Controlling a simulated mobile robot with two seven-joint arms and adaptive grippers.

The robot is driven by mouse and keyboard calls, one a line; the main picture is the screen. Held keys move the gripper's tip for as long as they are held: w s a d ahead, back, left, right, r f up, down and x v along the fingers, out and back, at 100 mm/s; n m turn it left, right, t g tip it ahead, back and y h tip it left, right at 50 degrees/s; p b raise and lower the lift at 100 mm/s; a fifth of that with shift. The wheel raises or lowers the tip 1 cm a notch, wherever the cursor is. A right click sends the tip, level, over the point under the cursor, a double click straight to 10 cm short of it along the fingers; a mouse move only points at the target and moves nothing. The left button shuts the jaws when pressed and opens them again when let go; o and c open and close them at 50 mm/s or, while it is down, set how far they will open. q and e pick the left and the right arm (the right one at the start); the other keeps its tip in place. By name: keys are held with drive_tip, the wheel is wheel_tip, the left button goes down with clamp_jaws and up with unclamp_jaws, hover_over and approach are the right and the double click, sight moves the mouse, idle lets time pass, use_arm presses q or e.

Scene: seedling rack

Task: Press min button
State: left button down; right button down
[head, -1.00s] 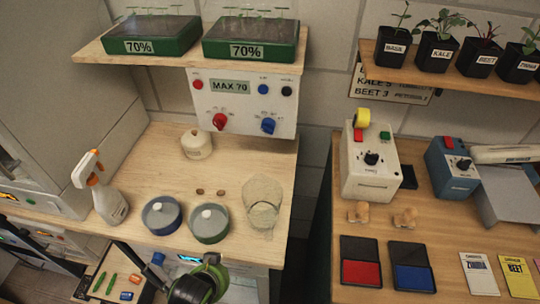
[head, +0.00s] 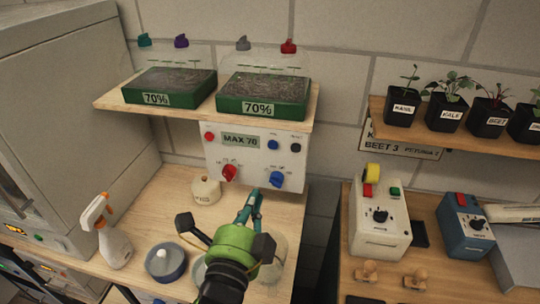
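The white control panel (head: 252,158) hangs under the left shelf. Its display (head: 240,140) reads MAX 70. A red button (head: 209,136) is left of the display; a blue button (head: 272,145) and a black button (head: 295,147) are to its right. A red knob (head: 229,173) and a blue knob (head: 277,179) sit below. The small labels are too small to read, so I cannot tell which button is min. My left gripper (head: 252,206) is below and in front of the panel, apart from the buttons. Its finger opening is unclear. My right gripper is not in view.
Two green seed trays (head: 170,90) (head: 262,98) stand on the shelf above the panel. A spray bottle (head: 112,235), a lidded pot (head: 205,191) and a blue-rimmed dish (head: 166,262) stand on the left bench. A glass beaker (head: 272,262) is partly hidden behind my arm.

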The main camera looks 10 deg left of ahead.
use_arm(q)
drive_tip(key=b, duration=0.5)
approach(272, 148)
drive_tip(key=w+p, duration=0.2)
drive_tip(key=w, duration=0.4)
drive_tip(key=shift+w+f+p, duration=0.1)
drive_tip(key=shift+w+p, duration=0.2)
drive_tip(key=shift+w, duration=0.3)
